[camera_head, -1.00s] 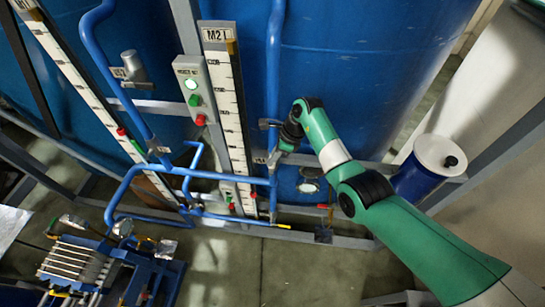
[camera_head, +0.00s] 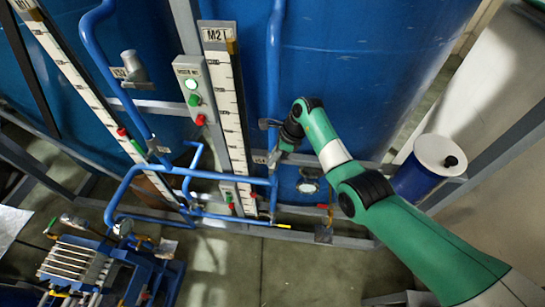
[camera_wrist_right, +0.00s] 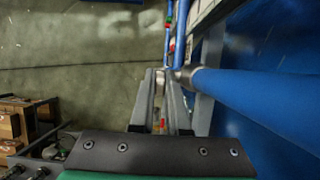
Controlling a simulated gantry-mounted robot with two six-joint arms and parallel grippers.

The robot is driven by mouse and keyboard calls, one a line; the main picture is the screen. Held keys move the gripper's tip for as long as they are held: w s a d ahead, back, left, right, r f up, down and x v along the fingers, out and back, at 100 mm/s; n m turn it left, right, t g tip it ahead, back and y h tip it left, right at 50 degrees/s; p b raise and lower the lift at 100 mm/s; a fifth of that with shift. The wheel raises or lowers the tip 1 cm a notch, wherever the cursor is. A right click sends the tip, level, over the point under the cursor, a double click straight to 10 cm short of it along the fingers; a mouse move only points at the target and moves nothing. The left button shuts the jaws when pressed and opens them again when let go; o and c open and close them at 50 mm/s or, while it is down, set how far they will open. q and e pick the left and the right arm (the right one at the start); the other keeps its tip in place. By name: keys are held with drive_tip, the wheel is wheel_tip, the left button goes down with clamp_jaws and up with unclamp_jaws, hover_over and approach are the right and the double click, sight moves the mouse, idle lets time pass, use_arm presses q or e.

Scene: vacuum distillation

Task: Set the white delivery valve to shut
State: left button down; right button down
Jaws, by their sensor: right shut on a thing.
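The white delivery valve (camera_wrist_right: 160,78) shows in the right wrist view as a small pale piece between my fingertips, beside a grey metal collar on a thick blue pipe. My right gripper (camera_wrist_right: 159,84) is shut on it. My left gripper is in neither view.
The blue pipe (camera_head: 272,75) runs down in front of a large blue tank (camera_head: 350,80). A white-topped blue drum (camera_head: 415,180) stands right of my wrist. Open floor (camera_head: 225,265) lies below.

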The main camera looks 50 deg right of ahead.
drive_tip(key=shift+r, duration=0.1)
drive_tip(key=shift+s+d+t+y+p, duration=0.4)
drive_tip(key=shift+s+t+p, duration=0.2)
drive_tip(key=shift+p, duration=0.6)
drive_tip(key=s+d+f+t+y+b, duration=0.1)
drive_tip(key=t+b, duration=0.1)
drive_tip(key=s+d+f+t+y+b, duration=0.1)
drive_tip(key=s+t+y, duration=0.1)
drive_tip(key=shift+s+d+f+t+b, duration=0.15)
drive_tip(key=shift+d+t+b, duration=0.05)
drive_tip(key=shift+t+b, duration=0.15)
drive_tip(key=c, duration=0.9)
unclamp_jaws()
